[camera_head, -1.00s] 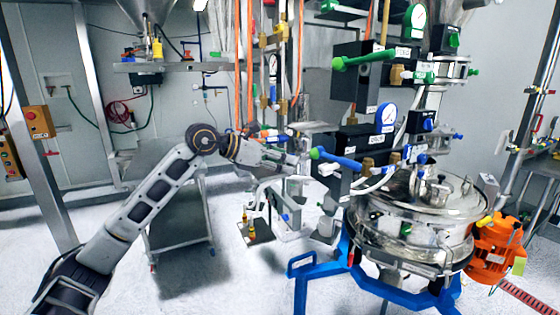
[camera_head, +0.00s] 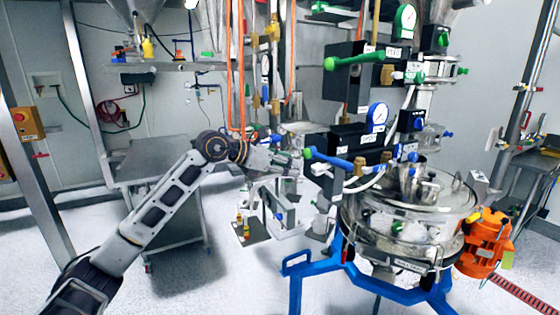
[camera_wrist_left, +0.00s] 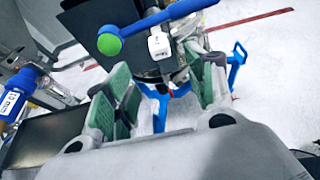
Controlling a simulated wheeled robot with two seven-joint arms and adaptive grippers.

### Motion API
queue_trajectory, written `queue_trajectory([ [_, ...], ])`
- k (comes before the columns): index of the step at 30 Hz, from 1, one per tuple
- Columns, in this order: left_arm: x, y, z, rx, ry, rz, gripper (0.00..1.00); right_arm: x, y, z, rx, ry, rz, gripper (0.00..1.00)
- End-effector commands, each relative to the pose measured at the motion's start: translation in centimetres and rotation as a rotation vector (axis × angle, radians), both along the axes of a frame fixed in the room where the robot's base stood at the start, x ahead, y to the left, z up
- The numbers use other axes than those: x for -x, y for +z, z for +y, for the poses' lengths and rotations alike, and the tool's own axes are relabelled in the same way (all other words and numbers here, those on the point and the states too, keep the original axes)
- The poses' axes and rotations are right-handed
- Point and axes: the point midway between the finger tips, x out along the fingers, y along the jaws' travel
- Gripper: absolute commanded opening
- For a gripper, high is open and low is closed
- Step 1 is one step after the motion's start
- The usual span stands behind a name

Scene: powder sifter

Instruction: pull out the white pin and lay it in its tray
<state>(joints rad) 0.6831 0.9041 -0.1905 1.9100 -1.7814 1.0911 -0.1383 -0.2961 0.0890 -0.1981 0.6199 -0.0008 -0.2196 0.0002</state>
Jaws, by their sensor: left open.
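My left gripper (camera_head: 294,163) is open and reaches right, just short of the green-ended blue lever (camera_head: 335,159). In the left wrist view its green pads (camera_wrist_left: 165,88) stand apart with no object visibly held between them. The blue lever (camera_wrist_left: 165,17) crosses above the fingertips there, and a small white piece (camera_wrist_left: 159,45) hangs under it. I cannot tell whether this piece is the white pin. I cannot make out the pin in the head view. A small dark plate (camera_head: 262,237) with yellow-topped items stands below the gripper; I cannot tell if it is the pin's tray. My right gripper is not in view.
The steel sifter (camera_head: 410,215) on a blue frame (camera_head: 292,265) stands to the right, with an orange motor (camera_head: 487,240) beside it. Black valve boxes (camera_head: 350,140) rise above the lever. A grey cart (camera_head: 165,185) stands behind my left arm. Open floor lies in front.

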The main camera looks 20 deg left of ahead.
Motion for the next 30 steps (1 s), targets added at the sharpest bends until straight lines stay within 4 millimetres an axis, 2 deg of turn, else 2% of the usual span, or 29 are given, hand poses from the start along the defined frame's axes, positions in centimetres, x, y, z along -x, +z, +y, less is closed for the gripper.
queue_trajectory([
  [9,-2.3,-1.1,-1.9,0.002,-0.001,0.000,0.55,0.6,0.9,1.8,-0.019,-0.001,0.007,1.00],
  [30,-6.7,-3.4,-5.3,0.000,-0.001,0.000,0.55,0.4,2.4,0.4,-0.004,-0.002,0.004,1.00],
])
